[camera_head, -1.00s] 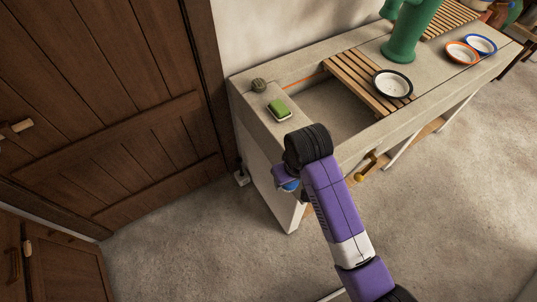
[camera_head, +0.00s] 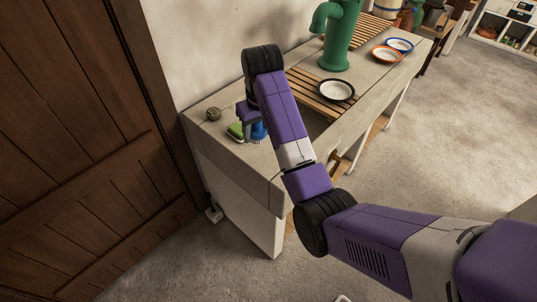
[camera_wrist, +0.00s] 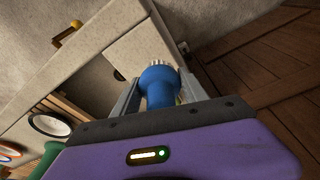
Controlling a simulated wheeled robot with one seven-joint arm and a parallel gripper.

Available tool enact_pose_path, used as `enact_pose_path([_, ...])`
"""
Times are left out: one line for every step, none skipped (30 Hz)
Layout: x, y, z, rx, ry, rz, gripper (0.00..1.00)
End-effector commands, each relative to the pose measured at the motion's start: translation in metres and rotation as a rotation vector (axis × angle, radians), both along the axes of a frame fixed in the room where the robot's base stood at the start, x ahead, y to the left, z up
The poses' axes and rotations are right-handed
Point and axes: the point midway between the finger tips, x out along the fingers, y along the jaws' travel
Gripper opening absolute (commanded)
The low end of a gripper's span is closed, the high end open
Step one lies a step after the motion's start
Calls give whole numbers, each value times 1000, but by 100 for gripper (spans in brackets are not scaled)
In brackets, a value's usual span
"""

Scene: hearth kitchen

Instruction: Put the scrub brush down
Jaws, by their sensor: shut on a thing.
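The scrub brush (camera_wrist: 159,85) is blue with pale bristles at its tip. My gripper (camera_wrist: 158,88) is shut on it in the wrist view, with one grey finger on each side. In the head view the brush (camera_head: 258,131) shows as a small blue shape below my wrist, over the left end of the stone sink counter (camera_head: 205,139). It is beside the green sponge (camera_head: 236,131). My arm hides most of the gripper there. I cannot tell whether the brush touches the counter.
A round grey-green scrubber (camera_head: 213,114) lies near the wall. The sink basin, slatted wooden rack (camera_head: 308,88), dark-rimmed plate (camera_head: 337,90) and green pump (camera_head: 340,40) are to the right. A wooden door (camera_head: 85,130) is at left.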

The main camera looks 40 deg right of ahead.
Motion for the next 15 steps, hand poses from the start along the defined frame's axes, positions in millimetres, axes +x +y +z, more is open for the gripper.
enact_pose_path([5, -17, 19, 1, -3, -21, 0])
enact_pose_path([6, -25, 26, 2, -4, -31, 0])
enact_pose_path([7, -34, 35, 3, -2, -42, 0])
enact_pose_path([8, -39, 40, 3, -1, -48, 0])
enact_pose_path([9, -44, 45, 4, -2, -54, 0])
enact_pose_path([9, -50, 49, 5, -1, -61, 0])
enact_pose_path([9, -52, 52, 6, 0, -64, 0])
enact_pose_path([10, -55, 54, 6, 0, -66, 0])
enact_pose_path([10, -57, 54, 6, 0, -68, 0])
enact_pose_path([10, -58, 52, 7, 1, -70, 0])
enact_pose_path([9, -59, 50, 7, 2, -70, 0])
enact_pose_path([9, -59, 44, 6, 2, -71, 0])
enact_pose_path([9, -59, 40, 7, 3, -71, 0])
enact_pose_path([9, -59, 34, 7, 3, -71, 0])
enact_pose_path([9, -59, 27, 7, 2, -72, 0])
